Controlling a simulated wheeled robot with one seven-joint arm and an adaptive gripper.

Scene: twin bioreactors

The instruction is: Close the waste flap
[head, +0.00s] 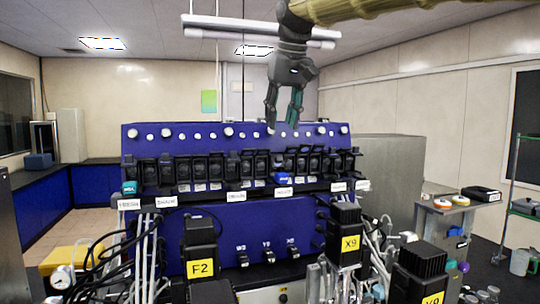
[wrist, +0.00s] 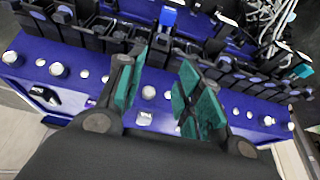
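A row of black pump heads with flaps (head: 215,168) runs along the front of the blue bioreactor cabinet (head: 215,218). I cannot tell for certain which flap is the waste flap, as the labels are too small to read. One head near the middle carries a bright blue part (head: 283,178), also seen in the wrist view (wrist: 168,17); several dark flaps around it appear raised. My gripper (head: 282,122) hangs fingers down above the cabinet's top, near the middle. In the wrist view its teal-padded fingers (wrist: 163,80) are apart with nothing between them.
White knobs (head: 228,132) line the cabinet's upper panel. Black motors with yellow labels (head: 201,246) and many tubes stand in front, below the pump row. A side table (head: 446,208) with small items is at right.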

